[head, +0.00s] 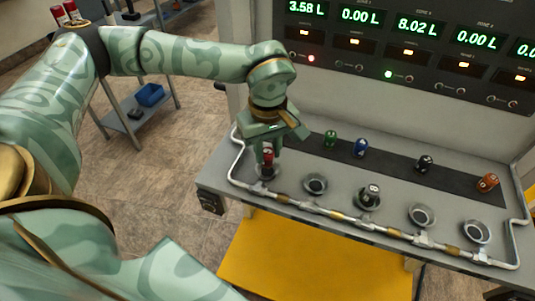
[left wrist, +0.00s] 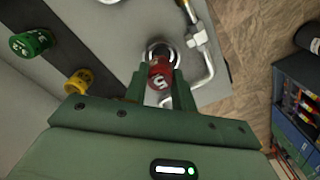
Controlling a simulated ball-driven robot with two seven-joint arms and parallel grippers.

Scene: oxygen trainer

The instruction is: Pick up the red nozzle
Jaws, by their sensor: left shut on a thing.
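The red nozzle (head: 268,157) is upright at the leftmost metal socket (head: 266,174) of the grey bench. My left gripper (head: 267,149) points down over it and is shut on it. In the left wrist view the red nozzle (left wrist: 160,73) shows a white 5 and sits between the two green fingers (left wrist: 162,88). The socket ring (left wrist: 157,48) shows just beyond it. I cannot tell whether the nozzle is seated in the socket or slightly above it. My right gripper is in neither view.
Green (head: 330,139), blue (head: 361,147), black (head: 424,164) and orange (head: 488,182) nozzles stand on the dark strip. A yellow nozzle (left wrist: 79,81) stands close to my gripper. A pipe (head: 340,215) edges the bench front; the panel rises behind.

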